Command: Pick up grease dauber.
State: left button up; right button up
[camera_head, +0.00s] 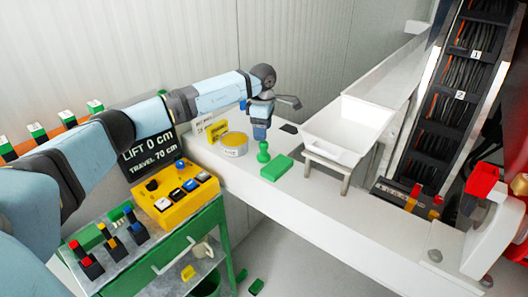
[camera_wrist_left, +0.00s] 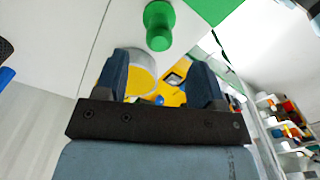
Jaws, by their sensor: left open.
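A small green knobbed piece (camera_head: 263,152), which looks like the grease dauber, stands on the white ledge beside a round tin with a yellow rim (camera_head: 235,143). My left gripper (camera_head: 260,135) hangs just above and behind the green piece, fingers down. In the left wrist view the gripper (camera_wrist_left: 162,72) is open with nothing held. The green piece (camera_wrist_left: 158,25) shows beyond the fingertips there, not between them. The tin (camera_wrist_left: 140,68) and something yellow show behind the gap. My right gripper is not in view.
A green block (camera_head: 277,168) lies right of the green piece. A white hopper (camera_head: 348,125) on legs stands further right. A yellow button box (camera_head: 175,193) and green cart (camera_head: 165,255) are at the left. The ledge (camera_head: 310,200) in front is clear.

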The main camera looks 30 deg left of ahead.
aim_at(263, 143)
pick_arm(q)
jog(key=shift+f+p, duration=0.3)
jog(key=shift+f, duration=0.4)
notch_tip(263, 143, down, 4)
jog(key=shift+w+f+p, duration=0.1)
jog(key=shift+f+p, duration=0.1)
jog(key=shift+p, duration=0.35)
jog(key=c, duration=1)
jog(key=shift+r, duration=0.1)
